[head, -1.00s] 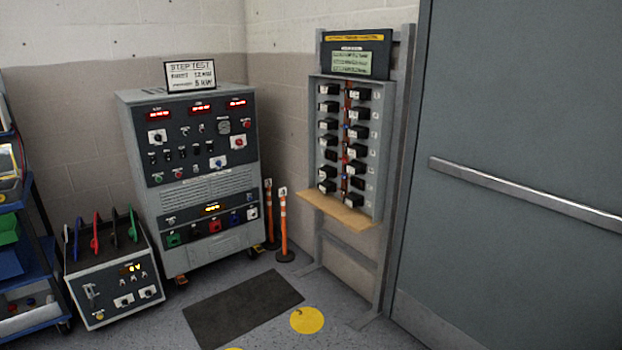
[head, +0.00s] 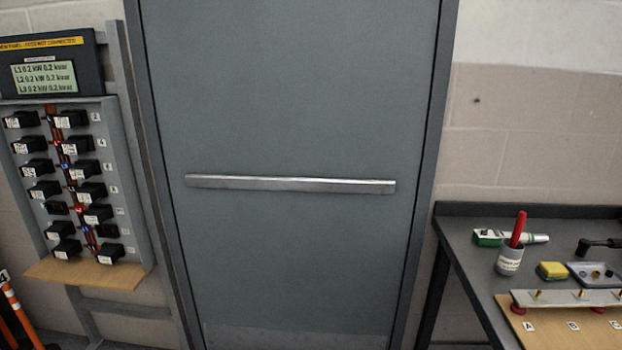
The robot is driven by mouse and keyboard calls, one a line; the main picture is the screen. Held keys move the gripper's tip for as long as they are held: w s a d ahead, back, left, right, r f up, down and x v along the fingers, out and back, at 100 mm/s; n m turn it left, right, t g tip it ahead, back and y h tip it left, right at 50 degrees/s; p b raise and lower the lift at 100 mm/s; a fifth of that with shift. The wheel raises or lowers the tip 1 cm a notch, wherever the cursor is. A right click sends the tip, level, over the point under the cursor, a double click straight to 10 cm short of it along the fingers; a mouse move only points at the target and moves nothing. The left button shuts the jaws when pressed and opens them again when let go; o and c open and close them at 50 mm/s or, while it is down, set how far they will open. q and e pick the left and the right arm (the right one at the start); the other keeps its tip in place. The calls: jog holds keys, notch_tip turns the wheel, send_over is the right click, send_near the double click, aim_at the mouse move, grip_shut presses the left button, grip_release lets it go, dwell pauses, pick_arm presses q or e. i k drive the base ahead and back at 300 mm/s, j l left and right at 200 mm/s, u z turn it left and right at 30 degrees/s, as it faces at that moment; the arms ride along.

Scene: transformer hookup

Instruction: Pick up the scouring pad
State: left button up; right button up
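A small yellow block with a darker side, which looks like the scouring pad (head: 552,270), lies on the dark workbench (head: 470,265) at the right of the head view. It sits between a grey cup (head: 509,260) holding a red-handled tool (head: 518,228) and a small grey tray (head: 598,272). A metal bar on posts (head: 570,298) is in front of it. Neither of my grippers shows in the head view.
A green and white tube (head: 490,238) and a black tool (head: 597,244) lie behind the pad. A wooden board (head: 548,336) is at the bench front. A grey door with a push bar (head: 290,184) fills the middle. A breaker panel (head: 125,190) stands left.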

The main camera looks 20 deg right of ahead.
aim_at(551, 270)
jog(key=i+z, duration=0.15)
jog(key=z, duration=0.3)
jog(key=i+z, duration=0.1)
jog(key=z, duration=0.35)
jog(key=i+j+z, duration=0.1)
jog(key=z, duration=0.35)
jog(key=i+j+z, duration=0.1)
jog(key=z, duration=0.35)
jog(key=j+z, duration=0.25)
jog(key=z, duration=0.2)
